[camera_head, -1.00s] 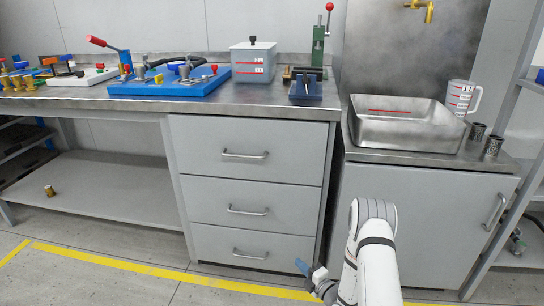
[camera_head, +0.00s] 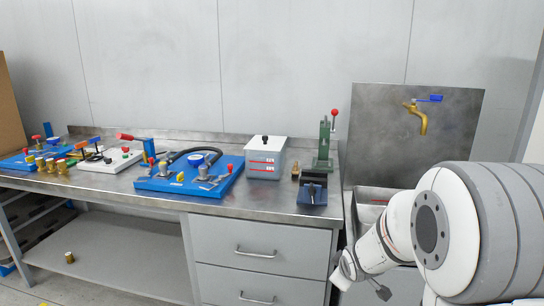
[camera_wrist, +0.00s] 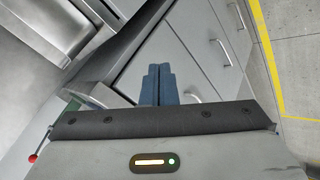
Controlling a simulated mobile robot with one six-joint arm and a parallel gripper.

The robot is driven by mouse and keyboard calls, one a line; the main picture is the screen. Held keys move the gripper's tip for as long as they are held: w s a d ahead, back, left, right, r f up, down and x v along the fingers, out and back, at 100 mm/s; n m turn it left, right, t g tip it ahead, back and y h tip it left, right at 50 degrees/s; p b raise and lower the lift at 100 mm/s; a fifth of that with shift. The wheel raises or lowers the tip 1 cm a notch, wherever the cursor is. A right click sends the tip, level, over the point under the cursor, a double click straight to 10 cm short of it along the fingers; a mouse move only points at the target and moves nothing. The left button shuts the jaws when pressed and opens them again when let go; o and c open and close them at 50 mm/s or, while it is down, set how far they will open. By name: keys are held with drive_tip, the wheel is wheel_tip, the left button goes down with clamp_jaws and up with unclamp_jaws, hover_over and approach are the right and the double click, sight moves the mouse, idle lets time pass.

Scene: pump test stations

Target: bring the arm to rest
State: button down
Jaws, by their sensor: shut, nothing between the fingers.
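My gripper (camera_wrist: 159,84) shows in the wrist view with its two blue fingers pressed together and nothing between them. In the head view my white arm fills the lower right, folded up close to the camera. My gripper (camera_head: 366,284) hangs at the arm's lower end, low in front of the drawer unit and the sink cabinet. It touches nothing that I can see.
The steel bench (camera_head: 112,184) carries a blue pump board (camera_head: 220,186), a lidded container (camera_head: 265,162), a green press (camera_head: 325,150) and a dark blue fixture (camera_head: 312,193). A brass tap (camera_head: 420,117) is above the sink, which my arm partly hides. A brass piece (camera_head: 69,257) lies on the lower shelf.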

drive_tip(key=s+a+r+m+g+p, duration=0.2)
drive_tip(key=s+r+m+p, duration=0.2)
drive_tip(key=s+r, duration=0.6)
drive_tip(key=s+a+r+m+g+p, duration=0.2)
drive_tip(key=s+r+m+p, duration=0.3)
drive_tip(key=s+r, duration=0.6)
drive_tip(key=s+g+p, duration=0.1)
drive_tip(key=s+p, duration=0.1)
drive_tip(key=s, duration=0.2)
drive_tip(key=shift+s+g+y, duration=0.3)
drive_tip(key=shift+s, duration=0.05)
